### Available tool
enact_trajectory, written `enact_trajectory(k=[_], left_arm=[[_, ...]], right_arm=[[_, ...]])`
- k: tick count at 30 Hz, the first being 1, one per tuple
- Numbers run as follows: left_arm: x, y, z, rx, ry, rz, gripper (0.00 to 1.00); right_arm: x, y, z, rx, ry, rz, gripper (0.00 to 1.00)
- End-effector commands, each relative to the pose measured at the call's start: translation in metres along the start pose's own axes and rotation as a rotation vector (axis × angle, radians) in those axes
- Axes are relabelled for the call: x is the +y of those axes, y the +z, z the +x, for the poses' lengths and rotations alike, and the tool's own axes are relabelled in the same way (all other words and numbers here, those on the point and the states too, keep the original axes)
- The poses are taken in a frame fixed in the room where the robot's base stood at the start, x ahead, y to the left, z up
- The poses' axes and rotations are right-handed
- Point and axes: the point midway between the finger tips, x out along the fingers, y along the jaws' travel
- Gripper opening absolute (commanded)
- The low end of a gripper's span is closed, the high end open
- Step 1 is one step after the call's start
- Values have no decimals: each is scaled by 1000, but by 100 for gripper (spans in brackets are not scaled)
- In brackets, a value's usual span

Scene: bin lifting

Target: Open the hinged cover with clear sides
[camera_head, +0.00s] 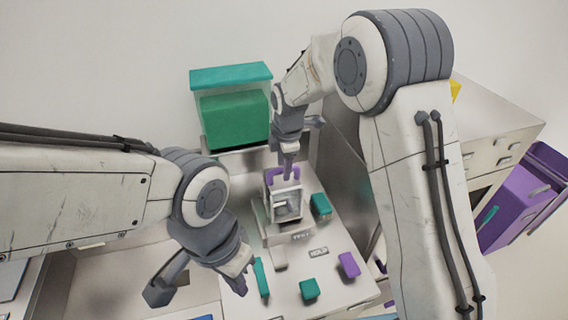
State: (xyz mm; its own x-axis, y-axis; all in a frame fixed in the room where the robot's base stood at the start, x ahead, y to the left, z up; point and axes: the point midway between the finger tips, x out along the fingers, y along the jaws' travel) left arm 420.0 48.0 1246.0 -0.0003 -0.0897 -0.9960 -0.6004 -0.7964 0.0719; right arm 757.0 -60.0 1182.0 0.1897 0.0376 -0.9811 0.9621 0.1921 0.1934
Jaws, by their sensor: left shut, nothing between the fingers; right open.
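A small box-like cover (274,208) with a pale frame and see-through sides stands on the light work surface in the middle of the view. A grey part shows inside it. A purple piece (269,177) shows at its back edge. My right gripper (289,176) is open and points down at the top of the cover; I cannot tell whether it touches. My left gripper (242,289) is shut and empty, low and in front of the cover to the left. The hinge cannot be made out.
A clear bin with green contents and a teal lid (231,75) stands behind. Teal blocks (320,206) (309,289) and a purple block (349,264) lie on the work surface (290,270), near small label plates. A purple bin (515,207) is at far right.

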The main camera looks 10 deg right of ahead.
Motion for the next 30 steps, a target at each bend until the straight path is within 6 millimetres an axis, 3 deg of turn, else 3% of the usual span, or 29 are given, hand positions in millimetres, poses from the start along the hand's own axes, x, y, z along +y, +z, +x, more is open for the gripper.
enact_trajectory(k=[2, 6, 30], left_arm=[[0, 0, 0, 0, 0, 0, 0], [0, 0, 0, 0, 0, 0, 0], [0, 0, 0, 0, 0, 0, 0]], right_arm=[[0, 0, 0, 0, 0, 0, 51], [0, 0, 0, 0, 0, 0, 0], [0, 0, -1, 0, 1, 0, 0]])
